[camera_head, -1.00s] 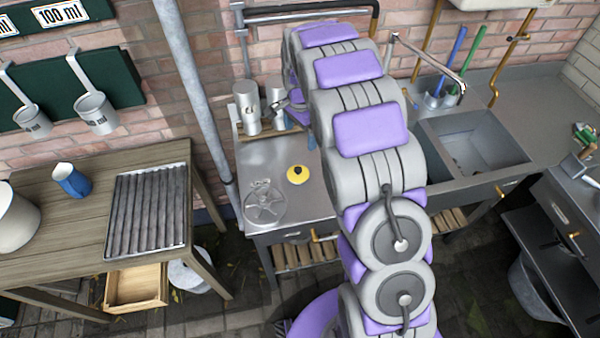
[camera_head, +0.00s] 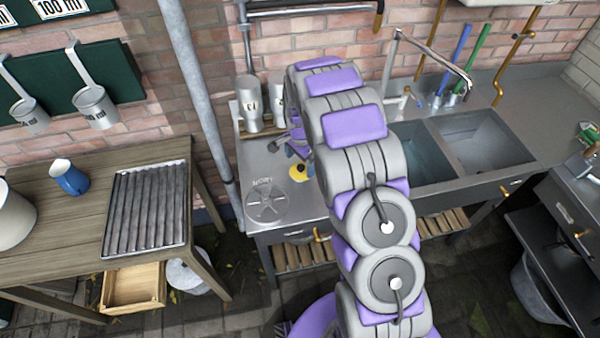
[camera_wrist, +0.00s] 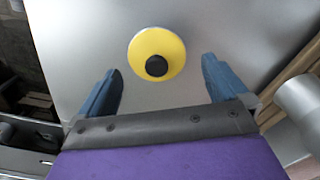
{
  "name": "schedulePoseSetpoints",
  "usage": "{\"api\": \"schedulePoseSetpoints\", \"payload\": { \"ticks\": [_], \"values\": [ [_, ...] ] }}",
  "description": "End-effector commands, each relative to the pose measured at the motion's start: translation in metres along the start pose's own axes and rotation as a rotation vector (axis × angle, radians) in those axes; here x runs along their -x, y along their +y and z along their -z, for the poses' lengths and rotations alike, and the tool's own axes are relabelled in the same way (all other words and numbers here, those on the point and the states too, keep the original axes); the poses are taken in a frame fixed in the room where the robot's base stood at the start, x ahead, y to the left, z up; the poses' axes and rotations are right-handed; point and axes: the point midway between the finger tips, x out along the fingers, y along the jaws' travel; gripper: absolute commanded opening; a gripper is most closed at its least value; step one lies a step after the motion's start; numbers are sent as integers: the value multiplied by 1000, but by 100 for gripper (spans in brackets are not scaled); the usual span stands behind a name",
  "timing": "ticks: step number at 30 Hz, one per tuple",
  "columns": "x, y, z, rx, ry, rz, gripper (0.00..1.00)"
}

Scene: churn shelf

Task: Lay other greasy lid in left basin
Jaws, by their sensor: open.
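A round yellow lid with a black knob (camera_wrist: 157,53) lies flat on the steel drainboard (camera_head: 262,165). In the head view the lid (camera_head: 299,172) is partly hidden by my arm. My gripper (camera_wrist: 160,80) is open and empty, its two blue fingers spread to either side, with the lid just beyond and between their tips. In the head view the gripper (camera_head: 300,148) is above the lid and mostly hidden by my arm. The left basin (camera_head: 430,155) is to the right of my arm and holds what looks like water; part of it is hidden.
The right basin (camera_head: 485,140) looks empty. A tap (camera_head: 430,55) arches over the basins. A wooden table (camera_head: 60,225) with a ridged tray stands left.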

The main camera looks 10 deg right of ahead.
Motion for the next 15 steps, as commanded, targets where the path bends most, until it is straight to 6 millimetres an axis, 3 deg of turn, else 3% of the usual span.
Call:
{"api": "schedulePoseSetpoints", "payload": {
  "ticks": [6,13,15],
  "values": [
    [-32,4,-1,-1,-5,-4,100],
    [-32,3,0,-1,-3,-1,100],
    [-32,3,-1,-1,-2,-1,94]
  ]
}}
